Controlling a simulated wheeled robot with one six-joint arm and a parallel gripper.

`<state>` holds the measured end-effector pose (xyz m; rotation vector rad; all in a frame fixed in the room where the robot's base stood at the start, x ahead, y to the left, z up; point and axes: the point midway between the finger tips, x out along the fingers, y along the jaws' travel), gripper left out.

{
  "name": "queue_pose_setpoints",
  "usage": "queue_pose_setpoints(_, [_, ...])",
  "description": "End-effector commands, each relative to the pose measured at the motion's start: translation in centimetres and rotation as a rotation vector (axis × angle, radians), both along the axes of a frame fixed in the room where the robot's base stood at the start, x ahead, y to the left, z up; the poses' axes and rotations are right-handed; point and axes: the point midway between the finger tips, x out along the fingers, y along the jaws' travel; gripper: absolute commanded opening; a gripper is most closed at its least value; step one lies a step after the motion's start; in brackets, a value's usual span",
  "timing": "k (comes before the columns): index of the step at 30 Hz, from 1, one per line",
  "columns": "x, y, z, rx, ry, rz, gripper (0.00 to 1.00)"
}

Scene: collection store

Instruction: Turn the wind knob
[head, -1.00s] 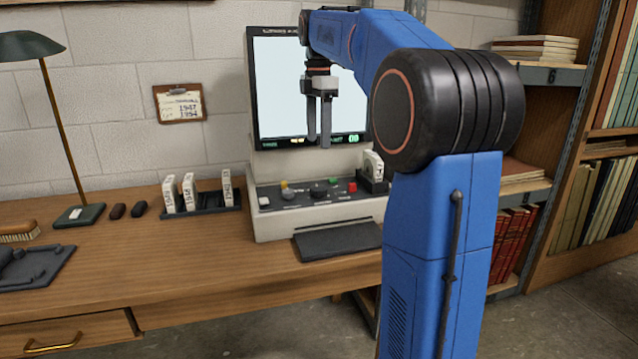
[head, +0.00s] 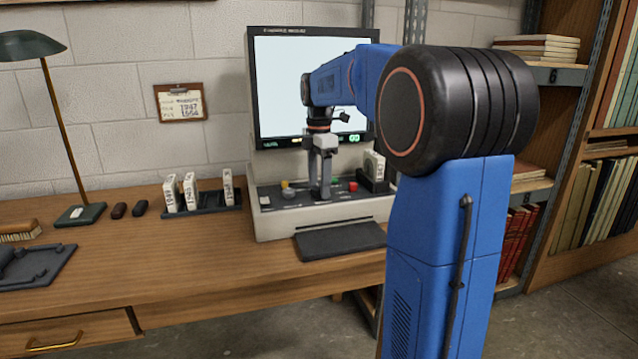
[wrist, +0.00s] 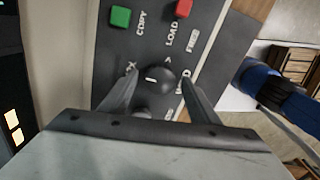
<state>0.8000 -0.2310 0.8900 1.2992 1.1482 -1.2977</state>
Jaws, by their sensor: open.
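The wind knob (wrist: 155,77), a dark round knob with a pale mark on top, sits on the reader's dark control panel (wrist: 128,45) in the wrist view. Lettering around it is partly hidden by my fingers. My gripper (wrist: 159,80) is open, with one finger on each side of the knob. I cannot tell whether either finger touches it. In the head view my gripper (head: 321,192) points straight down at the panel of the microfilm reader (head: 270,218), and its fingers largely hide the knob.
A green button (wrist: 121,16) and a red button (wrist: 183,9) are on the panel. The lit screen (head: 290,85) stands close behind my gripper. A white reel box (head: 374,165) is at the right, and a rack (head: 208,207) of boxes at the left.

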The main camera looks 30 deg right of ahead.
Motion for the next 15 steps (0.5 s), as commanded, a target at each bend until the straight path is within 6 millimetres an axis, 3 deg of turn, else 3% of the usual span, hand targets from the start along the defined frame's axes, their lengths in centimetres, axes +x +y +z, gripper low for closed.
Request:
queue_pose_setpoints(8, [0.02,0.0,-0.12,0.0,-0.001,0.0,0.56])
queue_pose_setpoints(13, [0.02,0.0,-0.11,0.0,-0.001,0.0,0.17])
queue_pose_setpoints(15, [0.02,0.0,-0.1,0.0,-0.001,0.0,0.14])
